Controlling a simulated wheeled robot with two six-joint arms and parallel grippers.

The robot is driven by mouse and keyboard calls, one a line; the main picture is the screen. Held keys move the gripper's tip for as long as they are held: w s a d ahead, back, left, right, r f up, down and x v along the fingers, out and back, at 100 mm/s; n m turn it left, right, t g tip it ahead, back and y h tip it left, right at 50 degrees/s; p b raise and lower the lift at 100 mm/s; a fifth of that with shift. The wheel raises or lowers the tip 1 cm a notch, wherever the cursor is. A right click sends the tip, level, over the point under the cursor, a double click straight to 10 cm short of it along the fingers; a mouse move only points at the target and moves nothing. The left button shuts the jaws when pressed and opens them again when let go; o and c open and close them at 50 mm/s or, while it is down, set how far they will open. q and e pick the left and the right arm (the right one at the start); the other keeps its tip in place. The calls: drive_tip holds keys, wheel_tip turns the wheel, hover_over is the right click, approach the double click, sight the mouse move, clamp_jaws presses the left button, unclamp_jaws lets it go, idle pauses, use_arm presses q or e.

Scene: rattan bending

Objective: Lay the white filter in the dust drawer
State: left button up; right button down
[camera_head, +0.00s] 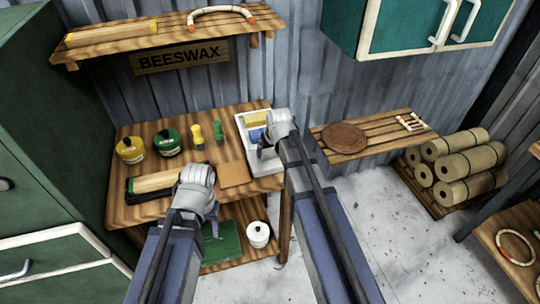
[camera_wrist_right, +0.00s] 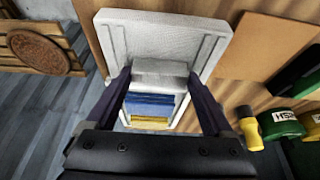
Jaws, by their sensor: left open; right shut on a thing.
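In the right wrist view, a pale block (camera_wrist_right: 160,73), which looks like the white filter, sits between the fingers of my right gripper (camera_wrist_right: 160,84). Its jaws are shut on it. Behind it lies a white, shallow, rimmed tray (camera_wrist_right: 107,32), which looks like the dust drawer. It also shows at the table's right end in the head view (camera_head: 240,122). A blue piece (camera_wrist_right: 150,104) and a yellow piece (camera_wrist_right: 150,122) show beside the block. In the head view my right gripper (camera_head: 270,138) is over the tray and hides part of it. My left gripper (camera_head: 197,180) is open near the table's front; its fingertips are hard to see.
On the wooden table stand a yellow pot (camera_head: 130,150), a green pot (camera_head: 167,142) and two small tools. A tan square (camera_head: 234,174) lies left of the tray. A slatted bench (camera_head: 385,135) with a brown disc (camera_head: 344,138) stands to the right.

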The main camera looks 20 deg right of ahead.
sight(270, 153)
use_arm(q)
wheel_tip(270, 153, up, 8)
drive_tip(key=p, duration=0.8)
drive_tip(key=shift+r, duration=0.25)
use_arm(e)
wheel_tip(270, 153, up, 9)
drive_tip(key=shift+f, duration=0.2)
use_arm(q)
drive_tip(key=shift+r+p, duration=0.1)
drive_tip(key=shift+p, duration=0.2)
drive_tip(key=shift+c, duration=0.6)
